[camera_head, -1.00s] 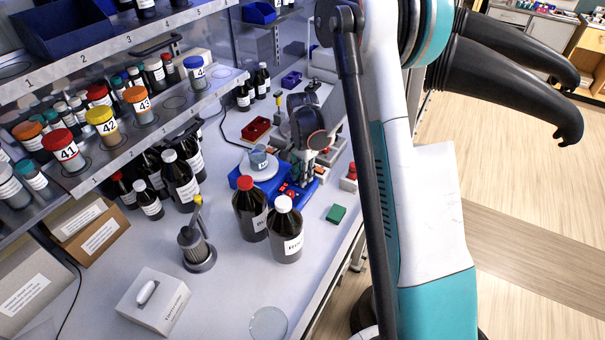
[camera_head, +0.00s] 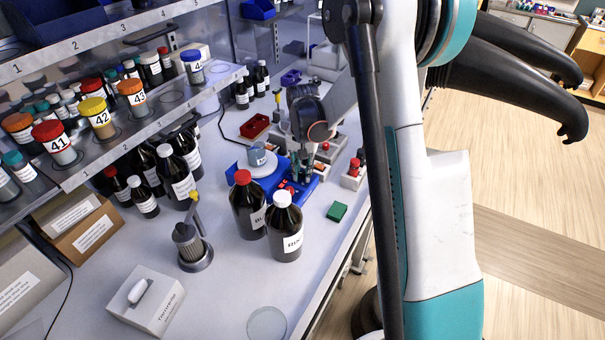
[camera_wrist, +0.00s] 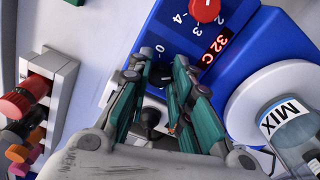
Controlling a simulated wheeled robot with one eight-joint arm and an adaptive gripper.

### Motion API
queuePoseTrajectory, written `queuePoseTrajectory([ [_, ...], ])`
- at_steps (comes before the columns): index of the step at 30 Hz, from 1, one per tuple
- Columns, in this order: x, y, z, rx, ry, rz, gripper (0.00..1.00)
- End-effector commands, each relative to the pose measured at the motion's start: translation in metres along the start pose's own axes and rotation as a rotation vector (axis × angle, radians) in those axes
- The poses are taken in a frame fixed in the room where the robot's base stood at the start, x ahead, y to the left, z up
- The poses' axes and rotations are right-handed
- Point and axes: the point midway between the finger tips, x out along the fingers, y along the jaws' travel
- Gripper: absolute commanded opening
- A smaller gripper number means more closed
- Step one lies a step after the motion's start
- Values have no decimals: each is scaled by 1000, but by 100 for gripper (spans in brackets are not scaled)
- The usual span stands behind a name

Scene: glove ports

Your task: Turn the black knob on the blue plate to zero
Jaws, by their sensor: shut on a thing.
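The blue plate (camera_head: 311,187) is a blue stirrer-hotplate on the bench with a pale round top. In the wrist view its blue front panel (camera_wrist: 248,45) carries number marks, a lit red "32 C" display and a red knob (camera_wrist: 205,9). The black knob (camera_wrist: 160,77) is between my teal fingertips near the "0" mark, mostly covered by them; its pointer cannot be made out. My gripper (camera_wrist: 160,70) is shut on it. In the head view my gripper (camera_head: 301,172) is at the front of the plate, and the knob is hidden there.
A beaker labelled MIX (camera_wrist: 290,130) stands on the round top. Two brown bottles (camera_head: 284,232) stand in front of the plate. A green block (camera_head: 337,211) lies to the right.

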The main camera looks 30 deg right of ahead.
Motion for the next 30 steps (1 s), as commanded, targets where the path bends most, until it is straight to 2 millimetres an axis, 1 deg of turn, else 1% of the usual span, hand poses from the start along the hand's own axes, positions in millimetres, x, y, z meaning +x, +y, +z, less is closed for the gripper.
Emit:
queuePoseTrajectory([
  [30, 1, 2, 0, -964, -1, 0, 0],
])
